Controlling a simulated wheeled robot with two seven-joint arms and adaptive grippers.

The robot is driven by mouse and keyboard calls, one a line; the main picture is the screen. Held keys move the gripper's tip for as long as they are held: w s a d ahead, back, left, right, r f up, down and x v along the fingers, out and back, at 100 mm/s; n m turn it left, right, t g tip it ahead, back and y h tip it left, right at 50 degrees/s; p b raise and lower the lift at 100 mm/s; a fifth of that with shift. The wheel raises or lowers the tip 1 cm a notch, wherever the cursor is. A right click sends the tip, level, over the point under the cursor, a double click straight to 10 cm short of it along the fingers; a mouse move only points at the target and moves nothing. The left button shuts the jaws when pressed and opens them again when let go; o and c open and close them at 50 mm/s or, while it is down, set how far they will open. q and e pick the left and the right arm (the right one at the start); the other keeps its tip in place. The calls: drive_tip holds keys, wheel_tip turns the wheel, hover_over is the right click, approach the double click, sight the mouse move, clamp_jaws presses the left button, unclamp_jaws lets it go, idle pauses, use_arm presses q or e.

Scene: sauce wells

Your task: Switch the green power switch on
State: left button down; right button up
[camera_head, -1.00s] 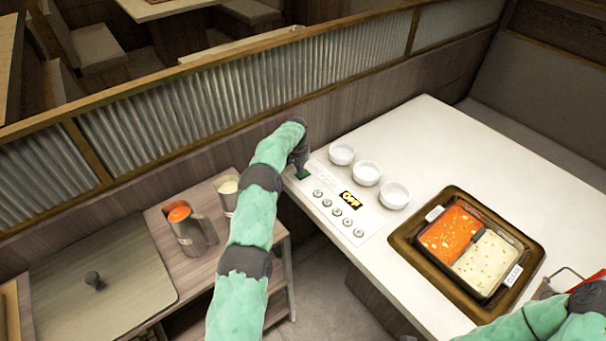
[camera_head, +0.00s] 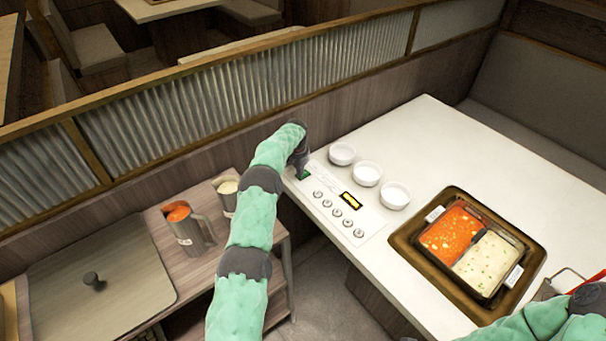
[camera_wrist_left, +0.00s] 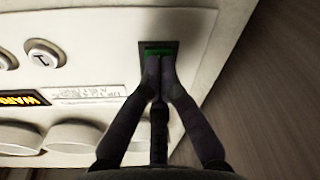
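The green power switch (camera_wrist_left: 158,51) sits in a dark slot at the corner of the white control panel (camera_head: 332,188). It also shows in the head view (camera_head: 304,175) as a small green patch beside my left gripper (camera_head: 301,172). In the left wrist view, my left gripper (camera_wrist_left: 160,62) has its fingertips together, right at the near edge of the switch and seemingly touching it. Nothing is held between them. The yellow-lit panel display (camera_head: 351,201) shows letters that look like "WARM", partly cut off in the left wrist view (camera_wrist_left: 22,99).
Several round knobs (camera_head: 335,212) line the panel's front. Three white bowls (camera_head: 367,173) stand behind it. A divided pot (camera_head: 470,250) of red and pale soup sits in a brown-framed well. Metal jugs (camera_head: 190,232) stand on the side cart at left. The table's far right is clear.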

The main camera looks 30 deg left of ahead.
use_arm(q)
drive_tip(key=shift+r+p, duration=1.5)
drive_tip(key=shift+r, duration=1.85)
